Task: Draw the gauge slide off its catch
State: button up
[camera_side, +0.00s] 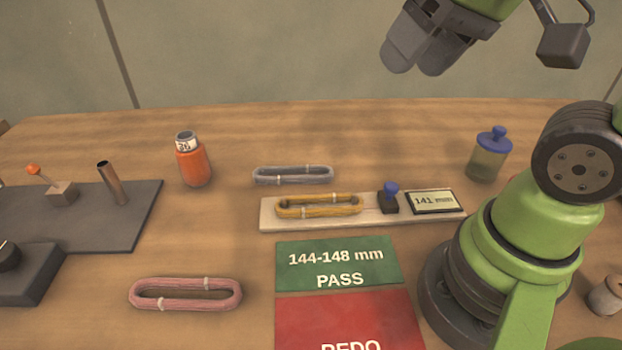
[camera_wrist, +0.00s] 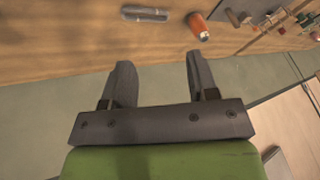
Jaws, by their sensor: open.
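The gauge is a pale board (camera_side: 285,224) lying in the middle of the table. A dark slide with a blue knob (camera_side: 389,197) stands on it, just left of a display (camera_side: 436,202) reading 141 mm. A yellow looped coil (camera_side: 319,206) lies on the board, left of the slide; whether it touches the slide I cannot tell. My gripper (camera_side: 418,55) is open and empty, high above the back of the table. Its two fingers also show apart in the wrist view (camera_wrist: 160,80). The gauge is out of the wrist view.
A grey coil (camera_side: 293,175) lies behind the board, a pink coil (camera_side: 185,294) front left. Green PASS (camera_side: 338,264) and red REDO (camera_side: 345,320) mats lie in front. An orange bottle (camera_side: 193,163), a blue-lidded jar (camera_side: 489,154) and a dark plate with fittings (camera_side: 100,230) stand around.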

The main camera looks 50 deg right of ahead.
jog(key=s+a+t, duration=0.1)
jog(key=s+t, duration=0.1)
jog(key=n+g+h, duration=0.1)
jog(key=n+g, duration=0.2)
jog(key=g, duration=0.9)
send_over(391, 184)
jog(key=w, duration=0.4)
notch_tip(391, 184, down, 17)
jog(key=x, duration=0.9)
jog(key=shift+d+f, duration=0.1)
jog(key=shift+f, duration=0.1)
